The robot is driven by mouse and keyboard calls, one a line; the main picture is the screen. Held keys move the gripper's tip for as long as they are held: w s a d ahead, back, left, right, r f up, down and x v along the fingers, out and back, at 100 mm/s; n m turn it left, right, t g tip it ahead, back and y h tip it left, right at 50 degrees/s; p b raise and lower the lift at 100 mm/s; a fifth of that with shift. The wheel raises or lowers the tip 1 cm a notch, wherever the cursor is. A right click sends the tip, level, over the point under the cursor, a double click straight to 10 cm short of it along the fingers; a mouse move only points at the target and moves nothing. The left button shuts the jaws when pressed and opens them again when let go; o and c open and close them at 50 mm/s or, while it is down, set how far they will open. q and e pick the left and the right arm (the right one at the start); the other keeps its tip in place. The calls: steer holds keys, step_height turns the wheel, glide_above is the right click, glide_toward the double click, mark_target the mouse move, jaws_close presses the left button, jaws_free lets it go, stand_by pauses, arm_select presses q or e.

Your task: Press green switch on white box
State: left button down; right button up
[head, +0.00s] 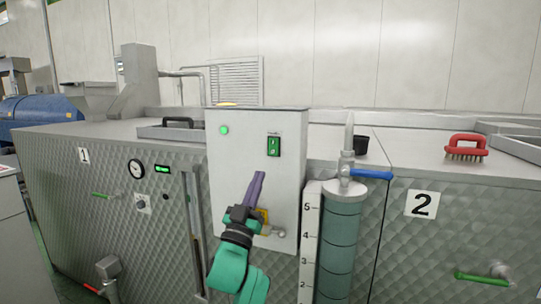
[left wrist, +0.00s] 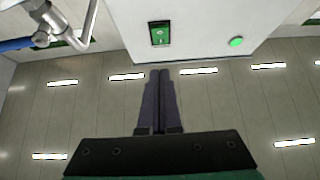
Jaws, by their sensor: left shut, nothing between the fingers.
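The white box (head: 228,165) stands upright against the front of the metal machine in the head view. The green switch (head: 273,146) sits on the upper right of its front face, and a round green lamp (head: 224,130) sits at the upper left. My left gripper (head: 260,175) is shut and empty, its purple fingers pointing up, below and left of the switch in the picture. In the left wrist view, the closed fingertips (left wrist: 159,72) appear below the switch (left wrist: 160,34), apart from it in the picture. The right gripper is not in view.
A sight cylinder (head: 340,235) with a blue-handled valve (head: 372,174) stands right of the box. A red brush (head: 466,147) lies on the machine top. A black cup (head: 361,145) stands behind the valve. A gauge (head: 136,169) is on the left panel.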

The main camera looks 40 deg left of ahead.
mark_target(274, 148)
arm_select(q)
steer(key=w+a+r+p, duration=0.1)
steer(key=w, duration=0.1)
steer(key=w+a+r+p, duration=0.1)
steer(key=w, duration=0.2)
steer(key=w+a+r+p, duration=0.1)
steer(key=w, duration=0.2)
steer(key=shift+r+p, duration=0.3)
steer(key=shift+w+f, duration=0.2)
steer(key=shift+w, duration=0.05)
steer(key=shift+s, duration=0.1)
